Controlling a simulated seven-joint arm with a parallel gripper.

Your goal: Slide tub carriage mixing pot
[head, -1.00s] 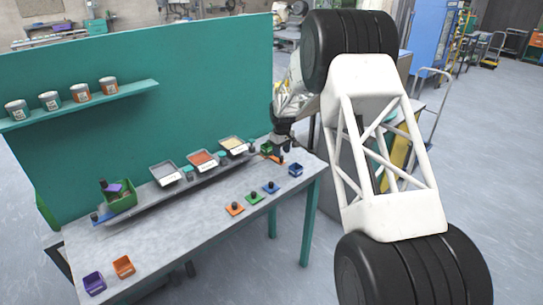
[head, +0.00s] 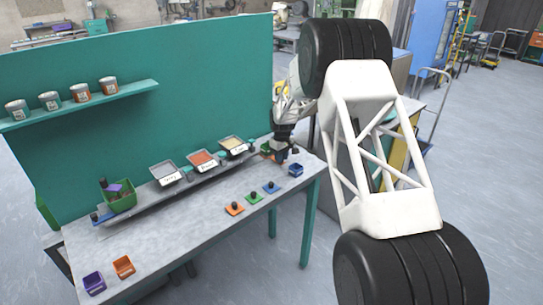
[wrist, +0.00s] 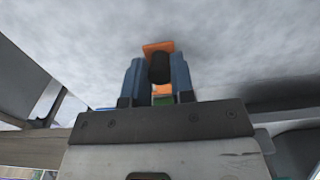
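My gripper (head: 283,158) is low over the far right end of the table. In the wrist view my gripper (wrist: 158,75) has its two blue fingers apart, either side of a black knob (wrist: 159,68) on an orange plate (wrist: 157,47). A slim gap seems to show beside the knob; contact is unclear. A green piece (wrist: 160,99) shows between the fingers, probably part of the small green tub, which is mostly hidden by my gripper in the head view. A larger green pot (head: 122,202) stands at the left end of the long rail (head: 190,188).
Three labelled trays stand along the rail: grey (head: 164,171), red-orange (head: 203,161) and cream (head: 233,146). A blue box (head: 296,170) is near my gripper. Purple (head: 94,283) and orange (head: 123,267) boxes stand front left.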

